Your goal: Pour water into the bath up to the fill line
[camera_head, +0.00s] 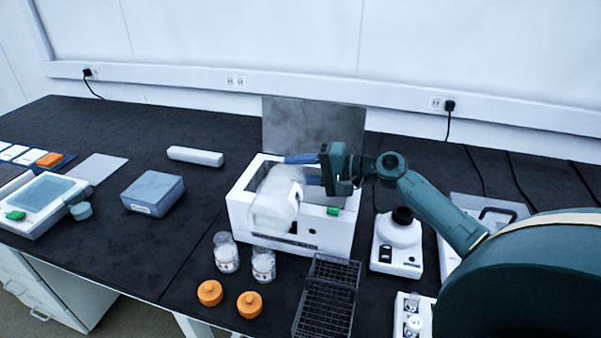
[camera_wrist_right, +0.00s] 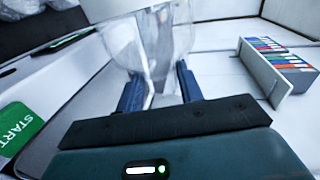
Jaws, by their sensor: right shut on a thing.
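The white bath (camera_head: 238,208) stands on the dark bench in the middle of the head view, with its grey lid (camera_head: 312,122) raised behind it. My right gripper (camera_head: 305,170) is over the bath and shut on a clear bottle (camera_head: 274,203). The bottle is tilted over the bath's front left part. In the right wrist view the bottle (camera_wrist_right: 148,40) sits between the two blue fingers. The bath's water level and fill line cannot be made out. My left gripper is not in view.
Two small jars (camera_head: 225,252) and two orange caps (camera_head: 210,293) are in front of the bath. A dark rack (camera_head: 326,297) and a white device with a black top (camera_head: 398,243) stand to the right.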

